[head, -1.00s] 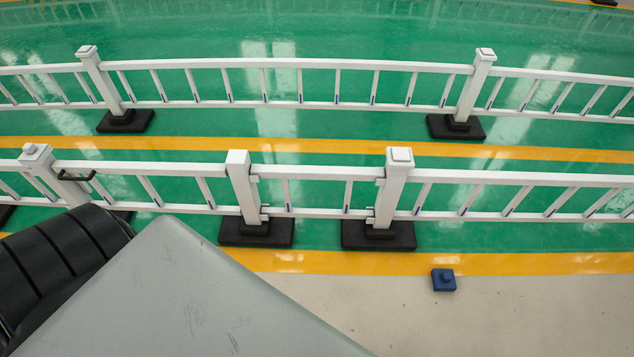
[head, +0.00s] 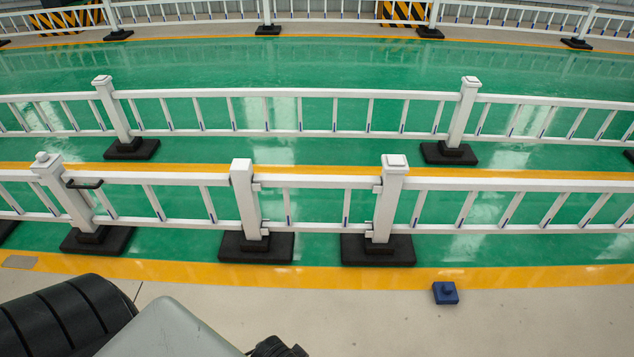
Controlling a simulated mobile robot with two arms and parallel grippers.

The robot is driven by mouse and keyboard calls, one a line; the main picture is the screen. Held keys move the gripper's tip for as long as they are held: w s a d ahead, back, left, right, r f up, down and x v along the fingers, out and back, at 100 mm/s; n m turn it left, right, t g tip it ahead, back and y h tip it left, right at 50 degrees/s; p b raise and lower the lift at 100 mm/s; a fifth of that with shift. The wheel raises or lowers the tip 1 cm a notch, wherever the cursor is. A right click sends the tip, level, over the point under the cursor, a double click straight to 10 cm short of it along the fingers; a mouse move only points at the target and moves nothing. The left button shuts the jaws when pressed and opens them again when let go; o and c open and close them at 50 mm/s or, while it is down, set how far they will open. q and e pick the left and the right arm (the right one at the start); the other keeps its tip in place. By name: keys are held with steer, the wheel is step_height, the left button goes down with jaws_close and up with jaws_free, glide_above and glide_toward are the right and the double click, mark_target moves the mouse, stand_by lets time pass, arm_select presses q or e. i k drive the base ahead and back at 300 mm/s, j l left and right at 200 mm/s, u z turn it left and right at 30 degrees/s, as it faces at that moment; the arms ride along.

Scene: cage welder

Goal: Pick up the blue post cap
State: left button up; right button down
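The blue post cap (head: 445,293) lies on the pale floor in the head view, right of centre, just in front of the yellow line. It is a small square block with a raised knob on top. Nothing touches it. Neither gripper's fingers can be made out in the head view. Only parts of my own body show at the lower left, apart from the cap.
A white fence on black base blocks (head: 376,256) runs across behind the cap. Its middle post (head: 246,205) and right post (head: 388,205) stand close together. A second fence (head: 290,94) stands behind. The floor around the cap (head: 540,325) is clear.

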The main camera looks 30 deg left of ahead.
mark_target(445, 292)
steer(key=i+j+z, duration=0.15)
steer(key=i+z, duration=0.25)
steer(key=i, duration=0.5)
